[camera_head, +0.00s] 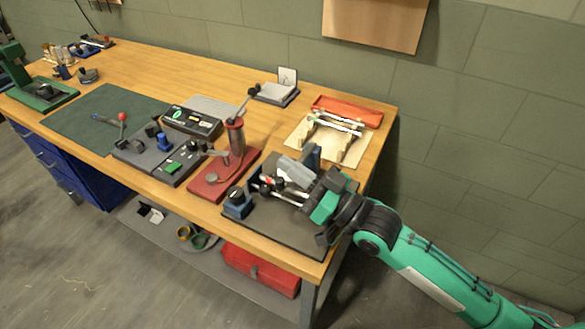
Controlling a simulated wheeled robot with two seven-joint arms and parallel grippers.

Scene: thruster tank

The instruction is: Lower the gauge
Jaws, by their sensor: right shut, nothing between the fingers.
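A red stand (235,140) with an upright column, a dark lever and a side arm rises from a flat red base (205,188) at the front of the bench. A small round disc (213,178) lies on the base under the side arm. This stand looks most like the gauge, but I cannot read a dial on it. My right gripper (272,186) is shut and empty. It is to the right of the red stand, over a dark mat (285,228) and beside a blue block with a black knob (237,203). My left gripper is out of view.
A control board (165,152) with a green button and a black box (192,122) are left of the stand. A wooden cradle (335,138) and an orange tray (348,109) lie behind my right gripper. A red toolbox (260,270) sits below.

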